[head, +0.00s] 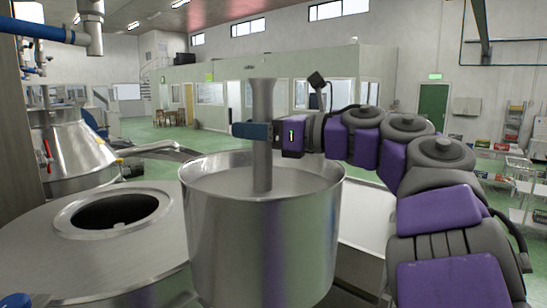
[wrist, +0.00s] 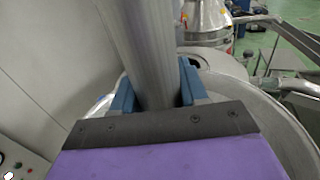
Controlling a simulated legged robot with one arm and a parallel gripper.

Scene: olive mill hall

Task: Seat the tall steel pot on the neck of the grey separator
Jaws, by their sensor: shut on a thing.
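The tall steel pot (head: 262,245) is wide and open-topped, and stands upright in the middle of the head view. A tall steel post (head: 262,100) rises from its inside and looks like part of it. My gripper (head: 258,131) is shut on this post, well above the rim. In the wrist view the blue fingers (wrist: 152,90) sit either side of the post. Left of the pot is a wide grey steel housing, seemingly the separator (head: 50,260), with a raised round neck (head: 75,220) around a dark opening. The pot's underside is out of view; I cannot tell whether it hangs or rests.
A second conical steel machine (head: 75,150) with pipes stands further back at the left. Shelves with goods (head: 515,125) stand at the right. Green floor lies open at the back.

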